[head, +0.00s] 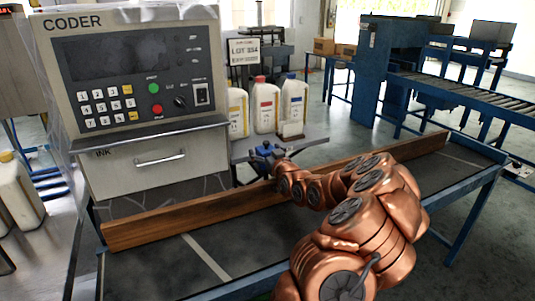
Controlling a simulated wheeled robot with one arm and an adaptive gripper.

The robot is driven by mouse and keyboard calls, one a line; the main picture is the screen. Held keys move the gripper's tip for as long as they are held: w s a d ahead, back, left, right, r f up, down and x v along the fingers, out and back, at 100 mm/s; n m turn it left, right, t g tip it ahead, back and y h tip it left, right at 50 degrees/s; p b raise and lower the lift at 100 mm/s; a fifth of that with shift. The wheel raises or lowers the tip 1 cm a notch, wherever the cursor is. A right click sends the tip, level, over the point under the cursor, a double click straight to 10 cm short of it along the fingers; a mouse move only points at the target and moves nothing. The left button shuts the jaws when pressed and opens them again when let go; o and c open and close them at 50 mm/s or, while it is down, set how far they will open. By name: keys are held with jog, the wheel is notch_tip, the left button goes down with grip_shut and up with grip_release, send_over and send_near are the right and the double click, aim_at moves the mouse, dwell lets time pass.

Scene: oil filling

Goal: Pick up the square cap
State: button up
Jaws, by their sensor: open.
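I cannot make out a square cap for certain. Three white jugs stand on a grey shelf beyond the wooden rail: one with a yellow label (237,113), one with a red cap and label (265,106), and one with a blue cap and label (293,103). A small pale block-like shape (291,129) shows low in front of the blue-capped jug. My gripper (263,150), small and dark blue at the end of my copper arm, is open near the shelf's front edge, left of that shape. Nothing shows held in it; its fingertips are too small to see clearly.
A coder machine (140,80) with keypad and ink drawer stands at left. A yellow-capped canister (18,190) stands far left. A blue roller conveyor (465,88) is at back right.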

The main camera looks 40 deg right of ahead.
jog(key=c, duration=1.2)
jog(key=shift+r, duration=0.1)
jog(key=shift+c, duration=0.2)
